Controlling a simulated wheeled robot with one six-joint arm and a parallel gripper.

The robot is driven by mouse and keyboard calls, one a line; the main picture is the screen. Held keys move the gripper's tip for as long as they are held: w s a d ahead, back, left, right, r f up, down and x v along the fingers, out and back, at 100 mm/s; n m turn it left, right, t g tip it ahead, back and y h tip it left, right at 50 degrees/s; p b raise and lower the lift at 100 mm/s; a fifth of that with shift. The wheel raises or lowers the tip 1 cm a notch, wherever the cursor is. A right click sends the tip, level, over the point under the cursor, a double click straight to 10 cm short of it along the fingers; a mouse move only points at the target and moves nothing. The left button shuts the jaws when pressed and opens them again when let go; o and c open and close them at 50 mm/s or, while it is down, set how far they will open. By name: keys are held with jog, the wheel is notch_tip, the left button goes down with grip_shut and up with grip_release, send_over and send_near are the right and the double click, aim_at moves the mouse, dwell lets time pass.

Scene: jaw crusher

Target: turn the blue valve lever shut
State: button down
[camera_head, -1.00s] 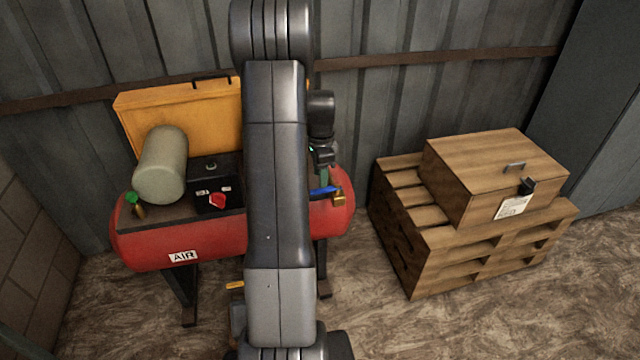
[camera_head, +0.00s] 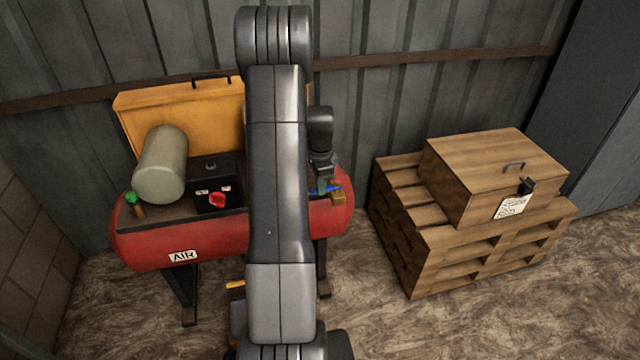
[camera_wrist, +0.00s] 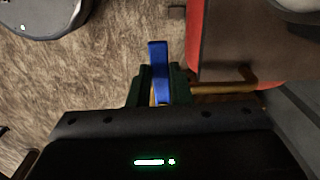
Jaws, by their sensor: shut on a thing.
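The blue valve lever (camera_head: 325,190) is on a brass valve (camera_head: 338,198) at the right end of the red air tank (camera_head: 290,222). In the wrist view the blue lever (camera_wrist: 158,70) stands between the two green fingers of my gripper (camera_wrist: 157,85), which is shut on it. The lever's free end sticks out past the fingertips. In the head view my gripper (camera_head: 321,184) is down at the lever, partly hidden. My arm hides the middle of the tank.
A grey-green cylinder (camera_head: 160,165), a black box with a red knob (camera_head: 217,200) and a green-topped fitting (camera_head: 131,198) are on the tank. An orange panel (camera_head: 180,110) stands behind. A wooden crate (camera_head: 480,185) on pallets (camera_head: 440,240) is at right.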

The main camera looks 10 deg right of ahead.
jog(key=shift+w+m, duration=0.2)
jog(key=shift+m, duration=0.2)
jog(key=c, duration=1.3)
grip_release()
notch_tip(320, 180, up, 14)
jog(key=shift+f, duration=0.1)
jog(key=shift+f, duration=0.1)
